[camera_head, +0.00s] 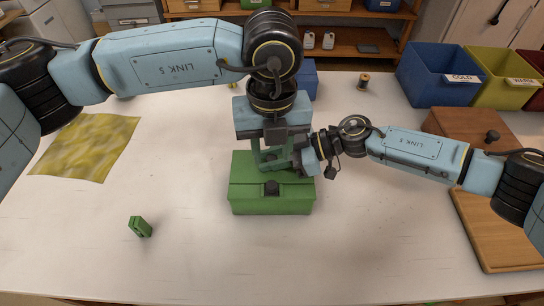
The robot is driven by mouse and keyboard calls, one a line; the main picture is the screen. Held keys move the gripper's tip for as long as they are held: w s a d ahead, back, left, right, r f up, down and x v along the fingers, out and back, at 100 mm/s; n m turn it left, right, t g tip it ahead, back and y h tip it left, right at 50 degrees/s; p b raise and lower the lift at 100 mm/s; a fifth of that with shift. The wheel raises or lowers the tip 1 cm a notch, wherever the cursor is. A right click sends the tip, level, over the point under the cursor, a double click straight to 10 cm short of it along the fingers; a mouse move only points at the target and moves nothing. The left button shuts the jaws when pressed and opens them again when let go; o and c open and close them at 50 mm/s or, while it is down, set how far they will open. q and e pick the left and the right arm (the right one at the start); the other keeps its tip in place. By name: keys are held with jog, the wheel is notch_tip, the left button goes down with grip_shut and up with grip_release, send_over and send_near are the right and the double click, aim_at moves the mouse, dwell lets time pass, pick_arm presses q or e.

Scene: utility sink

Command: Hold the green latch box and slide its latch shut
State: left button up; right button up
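The green latch box (271,205) sits on the white table in the middle of the picture. A dark latch piece (271,188) shows on its front, near the top edge. My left gripper (275,160) points down over the back part of the box lid, with its fingers apart; contact with the lid is unclear. My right gripper (305,163) reaches in from the right to the lid's back right corner, close beside the left one. Its fingertips are dark and partly hidden, so its opening cannot be told.
A small green block (140,227) lies at the front left. A yellow patterned cloth (86,146) lies at the left. A wooden board (500,235), a brown box (470,126) and a blue bin (437,77) stand at the right. A spool (363,81) stands at the back.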

pick_arm(q)
jog(key=shift+c, duration=1.2)
jog(key=shift+s+d+f, duration=0.15)
jog(key=shift+s, duration=0.1)
jog(key=shift+c, duration=1.3)
jog(key=s+d+m+g+h, duration=0.1)
jog(key=s+h, duration=0.1)
jog(key=s+d+f+m+g+h, duration=0.1)
jog(key=s+d+g+h, duration=0.2)
jog(key=s+g+h, duration=0.1)
jog(key=shift+s+d+f+m+h, duration=0.15)
jog(key=shift+s+f+m+h, duration=0.15)
jog(key=shift+f+m, duration=0.1)
grip_shut()
jog(key=s+a+f+n+t+h, duration=0.1)
jog(key=a+f+n+t+h, duration=0.2)
jog(key=a, duration=0.6)
jog(key=s+a+f+n+t+h, duration=0.1)
jog(key=a+f+t+h, duration=0.4)
jog(key=a, duration=0.5)
jog(key=shift+s+a+n+t+h, duration=0.25)
jog(key=shift+n+t+h, duration=0.65)
jog(key=shift+t, duration=0.3)
jog(key=shift+f, duration=0.1)
